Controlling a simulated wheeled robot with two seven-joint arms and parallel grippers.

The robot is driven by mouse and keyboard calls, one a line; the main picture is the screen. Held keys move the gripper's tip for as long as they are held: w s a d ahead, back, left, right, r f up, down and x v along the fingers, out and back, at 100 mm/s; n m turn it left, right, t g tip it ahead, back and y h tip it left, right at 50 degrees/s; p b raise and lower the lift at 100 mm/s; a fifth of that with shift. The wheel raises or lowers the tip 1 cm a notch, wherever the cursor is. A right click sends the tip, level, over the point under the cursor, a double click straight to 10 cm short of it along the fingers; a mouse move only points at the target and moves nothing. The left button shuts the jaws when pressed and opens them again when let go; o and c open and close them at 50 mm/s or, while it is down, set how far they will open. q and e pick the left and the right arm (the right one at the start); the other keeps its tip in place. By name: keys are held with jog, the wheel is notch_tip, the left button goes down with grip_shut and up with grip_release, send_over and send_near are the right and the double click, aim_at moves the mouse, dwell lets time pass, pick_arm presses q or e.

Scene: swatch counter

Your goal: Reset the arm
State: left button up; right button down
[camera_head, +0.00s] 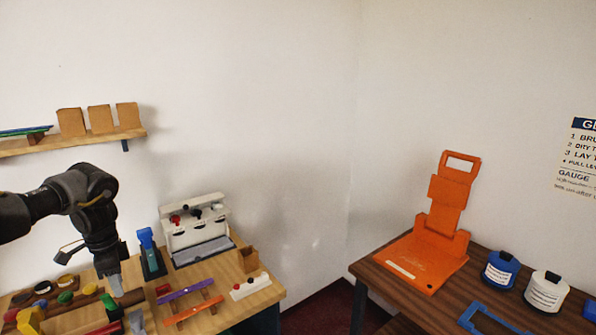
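My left arm comes in from the left and bends down at the elbow. Its dark gripper (115,284) points down over the left wooden counter, among the small items there. The fingertips look narrow and grey, and I cannot tell whether they are open or shut or touch anything. No held object can be made out. My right arm and gripper are not in view.
The left counter (262,297) carries a white device with knobs (196,228), a blue stand (150,252), purple (186,289) and orange (194,311) bars and several coloured pieces. The right table (390,284) carries an orange folding press (425,258), two jars and a blue frame (480,313).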

pick_arm(q)
jog(key=s+d+f+m+t+h, duration=0.1)
jog(key=d+f+m, duration=0.3)
jog(key=d+f, duration=0.75)
jog(key=s+d+f+m+h, duration=0.1)
jog(key=d+f+m+h, duration=0.15)
jog(key=d+f, duration=0.85)
jog(key=s+d+r+t+h, duration=0.15)
jog(key=s+d, duration=0.25)
jog(key=d, duration=0.4)
jog(key=s+d+t+h, duration=0.15)
jog(key=s+d, duration=0.25)
jog(key=d, duration=0.5)
jog(key=s+d+r+t+h, duration=0.15)
jog(key=s+d, duration=0.25)
jog(key=d, duration=0.4)
jog(key=s+a+f+n+g+y, duration=0.25)
jog(key=s+a+n+y, duration=0.55)
jog(key=s+a+n, duration=1.2)
jog(key=s+a+f+m, duration=0.2)
jog(key=a+f, duration=0.1)
jog(key=f, duration=0.9)
jog(key=s+a+f+m, duration=0.1)
jog(key=a+f+m, duration=0.15)
jog(key=f, duration=1.05)
jog(key=s+a+f+g, duration=0.2)
jog(key=s+a+f, duration=0.1)
jog(key=s+f, duration=1.4)
jog(key=shift+m, duration=0.3)
